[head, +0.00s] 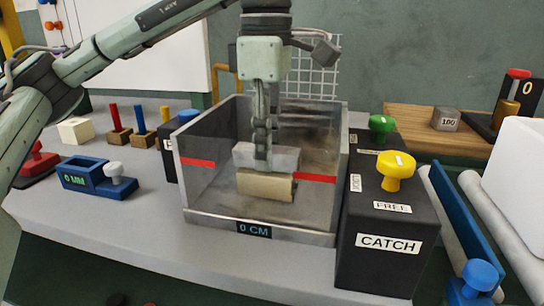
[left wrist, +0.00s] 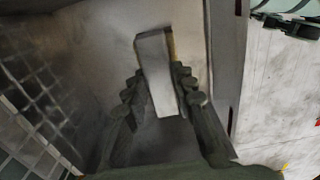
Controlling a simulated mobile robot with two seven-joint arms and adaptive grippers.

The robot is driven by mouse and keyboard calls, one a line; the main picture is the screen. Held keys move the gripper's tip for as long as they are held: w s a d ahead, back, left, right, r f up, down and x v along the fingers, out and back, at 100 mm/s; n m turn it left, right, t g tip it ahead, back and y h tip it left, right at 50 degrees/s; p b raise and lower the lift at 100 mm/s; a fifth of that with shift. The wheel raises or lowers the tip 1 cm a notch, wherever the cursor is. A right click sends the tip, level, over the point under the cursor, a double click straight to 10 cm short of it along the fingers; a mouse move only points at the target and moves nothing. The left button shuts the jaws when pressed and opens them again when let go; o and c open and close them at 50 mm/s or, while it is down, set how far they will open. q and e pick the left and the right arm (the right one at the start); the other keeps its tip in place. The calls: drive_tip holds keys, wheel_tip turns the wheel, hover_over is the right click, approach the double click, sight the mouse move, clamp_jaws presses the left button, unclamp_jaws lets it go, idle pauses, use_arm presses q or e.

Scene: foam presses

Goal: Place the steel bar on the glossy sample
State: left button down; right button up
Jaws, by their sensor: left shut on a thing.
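My left gripper (head: 262,163) reaches down into a clear-walled press box (head: 202,158) and is shut on the steel bar (head: 284,157), a grey block. In the left wrist view the bar (left wrist: 157,75) lies between the two fingers (left wrist: 158,98). A tan block (head: 265,187), which looks like the glossy sample, lies on the box floor just below and in front of the bar. In the left wrist view only a thin yellowish edge of it (left wrist: 171,45) shows beside the bar. I cannot tell whether bar and sample touch. My right gripper is not in view.
The box front reads 0 CM (head: 254,229). A black control box (head: 382,262) with yellow (head: 396,168) and green (head: 381,125) knobs stands close on its right. At left are a blue 0 MM device (head: 85,176) and a cream block (head: 76,130). A 100 weight (head: 446,119) sits on a wooden board.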

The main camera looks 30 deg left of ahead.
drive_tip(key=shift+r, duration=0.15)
use_arm(q)
drive_tip(key=shift+f, duration=0.1)
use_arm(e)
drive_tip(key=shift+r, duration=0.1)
use_arm(q)
drive_tip(key=c, duration=1.3)
unclamp_jaws()
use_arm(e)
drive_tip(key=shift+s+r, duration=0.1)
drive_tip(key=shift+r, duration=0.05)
use_arm(q)
drive_tip(key=shift+o, duration=0.2)
